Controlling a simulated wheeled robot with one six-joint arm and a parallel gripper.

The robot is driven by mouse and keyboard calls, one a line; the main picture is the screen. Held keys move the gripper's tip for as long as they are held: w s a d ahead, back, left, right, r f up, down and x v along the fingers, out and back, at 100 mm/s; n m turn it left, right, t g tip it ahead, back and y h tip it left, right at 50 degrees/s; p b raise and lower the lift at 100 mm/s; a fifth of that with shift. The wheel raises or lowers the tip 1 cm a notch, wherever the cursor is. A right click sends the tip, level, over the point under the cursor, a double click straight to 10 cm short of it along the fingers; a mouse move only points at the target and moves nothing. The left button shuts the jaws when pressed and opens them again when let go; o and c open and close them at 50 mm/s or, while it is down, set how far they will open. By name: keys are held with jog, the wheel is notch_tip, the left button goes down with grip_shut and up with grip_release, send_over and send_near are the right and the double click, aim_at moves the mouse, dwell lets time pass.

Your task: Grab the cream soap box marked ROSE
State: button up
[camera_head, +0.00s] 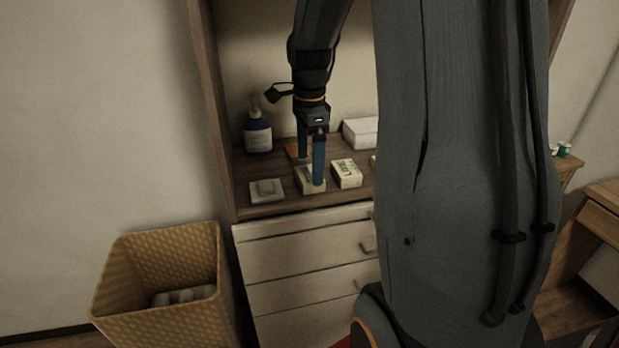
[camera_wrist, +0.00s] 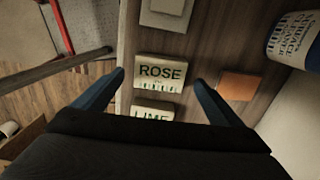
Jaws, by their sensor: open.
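The cream soap box marked ROSE (camera_wrist: 160,72) lies on the wooden shelf, and its label reads clearly in the wrist view. In the head view the box (camera_head: 304,187) is partly hidden behind a blue fingertip. My gripper (camera_wrist: 160,82) is open, with its two blue fingers pointing down. In the wrist view the ROSE box lies between and slightly beyond the fingertips. In the head view my gripper (camera_head: 311,170) is right over the box; I cannot tell whether a finger touches it. A second cream box, marked LIME (camera_wrist: 152,112), lies beside it, partly hidden by my gripper.
The LIME box (camera_head: 346,173) stands close to the right. A pale square dish (camera_head: 266,190) lies to the left. A blue-labelled bottle (camera_head: 257,133), a brown-orange block (camera_wrist: 238,85) and a white box (camera_head: 360,131) stand further back. A wicker basket (camera_head: 165,285) is below left.

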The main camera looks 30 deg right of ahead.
aim_at(309, 173)
jog(key=shift+f, duration=1.55)
jog(key=shift+c, duration=0.2)
jog(key=c, duration=1.2)
jog(key=shift+o, duration=0.2)
